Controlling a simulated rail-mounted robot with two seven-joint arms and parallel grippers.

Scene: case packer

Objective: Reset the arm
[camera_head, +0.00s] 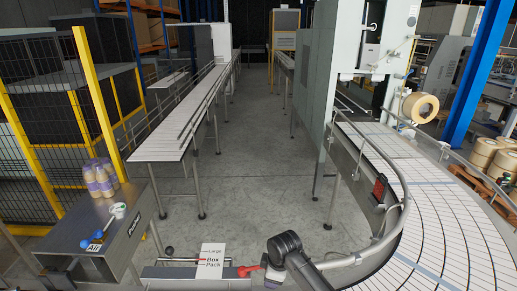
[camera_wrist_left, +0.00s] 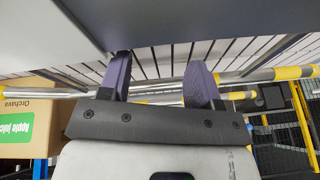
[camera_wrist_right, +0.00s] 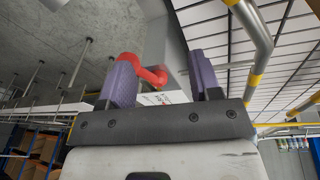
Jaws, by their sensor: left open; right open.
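My left gripper (camera_wrist_left: 158,78) shows in the left wrist view with its two purple fingers apart and nothing between them. A grey surface and a metal rail lie beyond it. My right gripper (camera_wrist_right: 162,80) shows in the right wrist view, also open, with no object held. A red handle (camera_wrist_right: 140,70) and part of a white sign (camera_wrist_right: 165,98) show behind and between its fingers; whether a finger touches the handle I cannot tell. In the head view neither gripper's fingers are visible.
A white-slatted curved conveyor (camera_head: 435,215) fills the right, and a straight conveyor (camera_head: 190,115) runs away at left. Bottles (camera_head: 100,178) stand on a grey table (camera_head: 135,212). A "Large Box Pack" sign (camera_head: 212,256) and red handle (camera_head: 248,271) are at front. The middle floor is clear.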

